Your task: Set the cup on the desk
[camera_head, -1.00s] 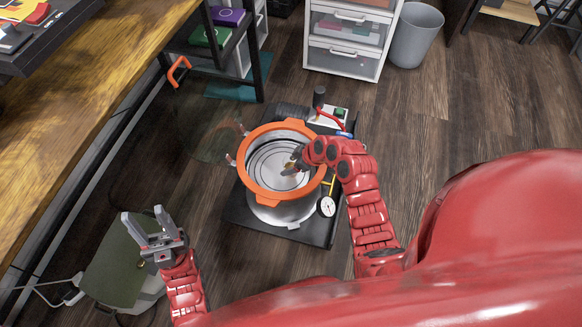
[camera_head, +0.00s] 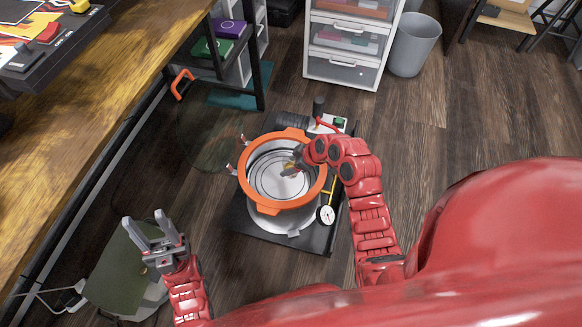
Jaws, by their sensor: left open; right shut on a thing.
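The wooden desk (camera_head: 105,115) runs along the left side of the head view. No cup can be clearly made out. My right gripper (camera_head: 290,171) reaches down over the open metal pot with an orange rim (camera_head: 256,203), its tips inside the rim's outline. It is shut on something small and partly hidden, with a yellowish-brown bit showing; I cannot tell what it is. My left gripper (camera_head: 145,218) is open and empty, low on the left, in front of the desk and apart from it.
The pot stands on a dark base with a gauge (camera_head: 326,215). A clear round lid (camera_head: 208,146) sits left of it. A drawer unit (camera_head: 345,45) and grey bin (camera_head: 413,45) stand behind. A board (camera_head: 50,50) covers part of the desk; its near surface looks bare.

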